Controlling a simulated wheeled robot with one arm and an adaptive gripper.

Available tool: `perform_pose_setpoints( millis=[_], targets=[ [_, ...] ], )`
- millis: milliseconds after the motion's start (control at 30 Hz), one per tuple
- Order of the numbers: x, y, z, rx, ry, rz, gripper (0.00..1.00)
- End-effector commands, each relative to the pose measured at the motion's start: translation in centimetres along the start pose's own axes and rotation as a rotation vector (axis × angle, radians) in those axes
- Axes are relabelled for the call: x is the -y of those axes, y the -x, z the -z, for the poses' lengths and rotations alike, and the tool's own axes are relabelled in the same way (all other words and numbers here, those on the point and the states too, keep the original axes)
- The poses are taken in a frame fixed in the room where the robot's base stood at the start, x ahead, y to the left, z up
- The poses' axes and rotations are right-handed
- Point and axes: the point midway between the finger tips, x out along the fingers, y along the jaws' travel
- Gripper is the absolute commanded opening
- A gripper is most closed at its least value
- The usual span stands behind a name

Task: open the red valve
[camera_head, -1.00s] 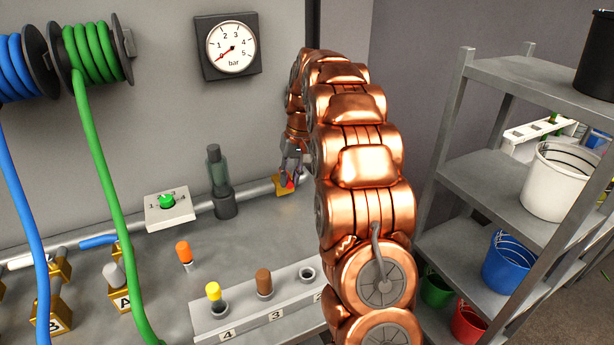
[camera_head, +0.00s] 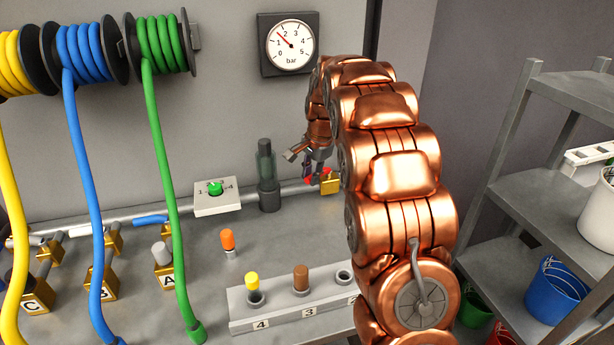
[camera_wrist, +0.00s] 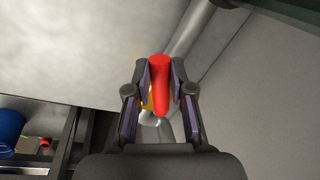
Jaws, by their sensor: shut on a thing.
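The red valve handle (camera_wrist: 159,88) stands between the two fingers of my gripper (camera_wrist: 160,72) in the wrist view. Both fingertip pads press against its sides, so my gripper is shut on it. In the head view, my gripper (camera_head: 317,168) is at the wall-side pipe, and a bit of red handle (camera_head: 311,178) shows at its fingers, left of the brass valve body (camera_head: 330,184). My arm hides part of the pipe to the right. The pressure gauge (camera_head: 291,44) on the wall has its needle between about 1 and 2 bar.
A dark glass cylinder (camera_head: 266,175) and a white dial box with a green knob (camera_head: 215,190) stand left of the valve along the pipe. A grey block (camera_head: 285,312) with numbered sockets is in front. Hoses hang at left; a metal shelf (camera_head: 530,190) stands right.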

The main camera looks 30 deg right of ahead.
Motion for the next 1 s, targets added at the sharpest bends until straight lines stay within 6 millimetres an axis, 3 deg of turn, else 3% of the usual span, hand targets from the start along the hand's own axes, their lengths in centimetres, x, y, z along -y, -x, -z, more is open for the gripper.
perform_pose_setpoints(
  millis=[400, 1000],
  targets=[
    [2.1, -0.3, 0.4, -0.057, -0.287, 0.002, 0.0],
    [3.2, -0.6, -0.1, -0.073, -0.371, 0.0, 0.0]
  ],
)
